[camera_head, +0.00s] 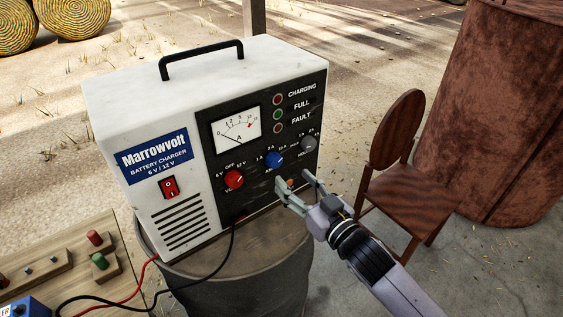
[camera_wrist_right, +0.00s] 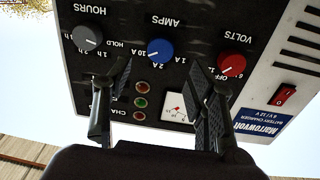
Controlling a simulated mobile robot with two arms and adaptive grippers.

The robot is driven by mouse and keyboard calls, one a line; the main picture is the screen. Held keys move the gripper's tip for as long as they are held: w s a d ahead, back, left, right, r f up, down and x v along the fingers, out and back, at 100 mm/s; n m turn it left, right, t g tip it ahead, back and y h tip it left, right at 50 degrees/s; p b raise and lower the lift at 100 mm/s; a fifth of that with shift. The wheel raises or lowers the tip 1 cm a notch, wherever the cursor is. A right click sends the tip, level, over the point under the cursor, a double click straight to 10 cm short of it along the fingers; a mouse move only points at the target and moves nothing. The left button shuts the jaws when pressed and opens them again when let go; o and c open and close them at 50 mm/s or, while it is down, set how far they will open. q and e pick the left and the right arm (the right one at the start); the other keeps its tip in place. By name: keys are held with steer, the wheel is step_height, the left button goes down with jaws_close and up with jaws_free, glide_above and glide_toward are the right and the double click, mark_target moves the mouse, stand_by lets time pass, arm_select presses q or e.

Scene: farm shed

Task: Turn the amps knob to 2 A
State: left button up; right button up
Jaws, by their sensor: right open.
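The white Marrowvolt battery charger (camera_head: 130,95) stands upright with a black control panel. The blue amps knob (camera_head: 274,160) is in the middle of the lower row, and it also shows in the upside-down right wrist view (camera_wrist_right: 160,49). My right gripper (camera_head: 291,182) is open and empty, just below and right of the blue knob in the head view. In the wrist view its fingers (camera_wrist_right: 160,75) are spread to either side below the knob. My left gripper is not in view.
The red volts knob (camera_head: 233,179) and the grey hours knob (camera_head: 308,143) flank the blue knob. A red power switch (camera_head: 169,187) is at left. The charger stands on a barrel (camera_head: 262,292). A wooden chair (camera_head: 420,197) is close on the right.

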mark_target(277, 163)
steer(key=p+x, duration=0.1)
steer(key=x, duration=0.5)
steer(key=shift+w+a, duration=0.2)
steer(key=shift+w, duration=0.1)
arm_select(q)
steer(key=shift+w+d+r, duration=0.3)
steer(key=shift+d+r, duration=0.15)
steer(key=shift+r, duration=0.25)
arm_select(e)
steer(key=shift+c, duration=0.5)
steer(key=c, duration=1)
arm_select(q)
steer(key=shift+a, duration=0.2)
arm_select(e)
steer(key=shift+c, duration=0.2)
steer(key=shift+n, duration=0.3)
steer(key=n, duration=0.5)
steer(key=shift+n, duration=0.3)
steer(key=n, duration=0.5)
steer(key=shift+n+y, duration=0.3)
steer(key=shift+n, duration=0.1)
